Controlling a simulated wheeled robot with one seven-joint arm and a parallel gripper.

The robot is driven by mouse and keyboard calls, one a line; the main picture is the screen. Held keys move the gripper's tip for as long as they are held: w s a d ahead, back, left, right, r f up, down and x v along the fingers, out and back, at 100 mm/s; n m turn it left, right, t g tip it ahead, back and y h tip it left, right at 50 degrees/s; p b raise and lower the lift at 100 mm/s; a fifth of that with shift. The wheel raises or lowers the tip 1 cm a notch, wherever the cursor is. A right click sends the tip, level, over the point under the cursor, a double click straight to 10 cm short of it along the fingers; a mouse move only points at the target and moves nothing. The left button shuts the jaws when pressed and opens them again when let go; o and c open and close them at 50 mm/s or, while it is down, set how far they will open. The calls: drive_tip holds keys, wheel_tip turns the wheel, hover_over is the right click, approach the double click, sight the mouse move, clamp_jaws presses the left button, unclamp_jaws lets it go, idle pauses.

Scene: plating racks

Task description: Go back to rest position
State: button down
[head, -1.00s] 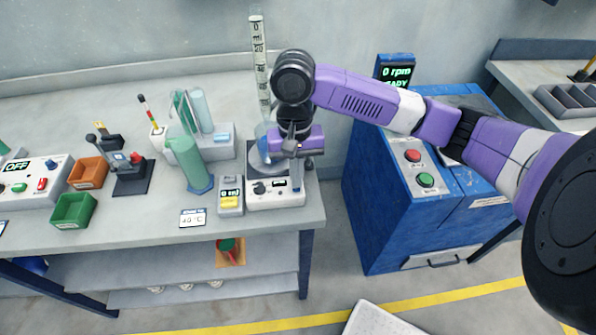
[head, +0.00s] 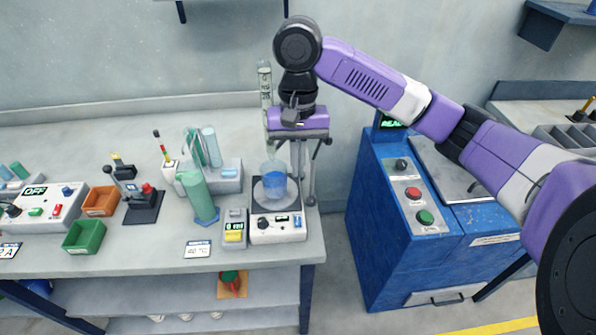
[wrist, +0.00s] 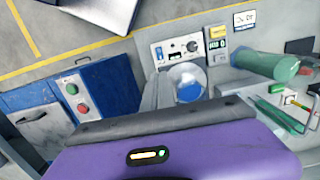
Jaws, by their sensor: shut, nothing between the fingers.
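My gripper (head: 304,165) is raised above the right end of the bench, its fingers hanging down. It is shut and holds nothing. Its purple body also fills the lower part of the wrist view (wrist: 170,155). A glass beaker of blue liquid (head: 275,186) stands on a white stirrer unit (head: 278,228), just left of my gripper and seemingly apart from it. The beaker also shows in the wrist view (wrist: 188,88). My gripper's body partly hides the tall graduated cylinder (head: 265,82) behind it. The exact fingertips are hard to make out.
A green capped cylinder (head: 198,197), a small yellow-screen meter (head: 235,232), a joystick (head: 143,205) and two bins, orange (head: 99,201) and green (head: 84,237), stand to the left. A blue machine (head: 400,240) stands right of the bench, below my arm.

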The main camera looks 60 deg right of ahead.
idle(0.5)
drive_tip(key=w+a+r+n+t+y, duration=0.1)
drive_tip(key=w+a+t+y, duration=0.3)
drive_tip(key=a, duration=0.7)
drive_tip(key=w+a+t+y, duration=0.1)
drive_tip(key=w+a+t, duration=0.45)
drive_tip(key=a, duration=0.45)
drive_tip(key=w+a+r+n+t+y, duration=0.1)
drive_tip(key=w+a+t+y, duration=0.3)
drive_tip(key=a, duration=0.7)
drive_tip(key=s+d+f+m+t+h+b, duration=0.1)
drive_tip(key=s+d+f+h, duration=0.1)
drive_tip(key=s+f+h, duration=0.45)
drive_tip(key=s+d+f+t+h+b, duration=0.1)
drive_tip(key=s+d+f+h, duration=0.15)
drive_tip(key=s+f, duration=0.7)
drive_tip(key=s+d+r+n, duration=0.1)
drive_tip(key=s+d+n, duration=0.1)
drive_tip(key=s, duration=0.4)
drive_tip(key=s+d+r+n, duration=0.2)
drive_tip(key=s+n, duration=0.2)
drive_tip(key=s, duration=0.3)
drive_tip(key=s+d+r+n+h, duration=0.1)
drive_tip(key=s+d+r+n, duration=0.1)
drive_tip(key=s, duration=0.5)
drive_tip(key=shift+d+r+n, duration=0.25)
drive_tip(key=shift+d+n, duration=0.05)
drive_tip(key=shift+n, duration=0.5)
